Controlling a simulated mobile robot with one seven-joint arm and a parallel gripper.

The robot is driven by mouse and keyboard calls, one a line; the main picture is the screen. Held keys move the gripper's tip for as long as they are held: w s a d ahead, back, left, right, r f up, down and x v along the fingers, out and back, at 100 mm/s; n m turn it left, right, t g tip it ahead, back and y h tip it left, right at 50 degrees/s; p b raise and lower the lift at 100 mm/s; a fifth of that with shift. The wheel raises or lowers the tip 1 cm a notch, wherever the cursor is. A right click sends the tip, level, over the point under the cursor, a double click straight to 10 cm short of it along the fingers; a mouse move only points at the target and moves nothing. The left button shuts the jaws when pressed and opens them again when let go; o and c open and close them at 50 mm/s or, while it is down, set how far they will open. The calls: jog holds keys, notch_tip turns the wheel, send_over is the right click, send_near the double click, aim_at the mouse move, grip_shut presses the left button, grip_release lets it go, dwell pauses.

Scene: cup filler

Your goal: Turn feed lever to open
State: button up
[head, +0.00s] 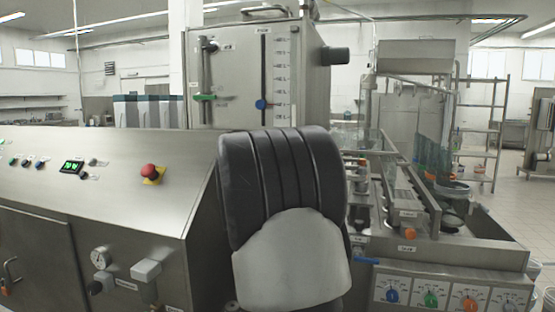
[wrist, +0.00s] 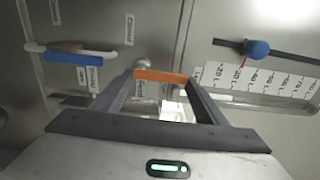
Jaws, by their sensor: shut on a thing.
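An orange-handled lever (wrist: 160,76) spans the gap between my fingertips in the wrist view. My gripper (wrist: 161,78) is shut on its handle, with a finger at each end. A round metal pivot shows just behind the handle. A label beside it is too blurred to read, so I cannot confirm that this is the feed lever. In the head view my dark and grey arm hides the gripper and this lever.
A blue-handled lever (wrist: 74,58) is left of my fingers, and a blue slider knob (wrist: 256,48) with a litre scale is right. In the head view the steel tank (head: 232,60) stands behind my arm. A control panel with a red button (head: 149,171) is at left.

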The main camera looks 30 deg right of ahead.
jog(key=shift+r, duration=0.15)
jog(key=o, duration=1.5)
jog(key=p+v, duration=0.1)
jog(key=v, duration=1.6)
jog(key=shift+s, duration=0.25)
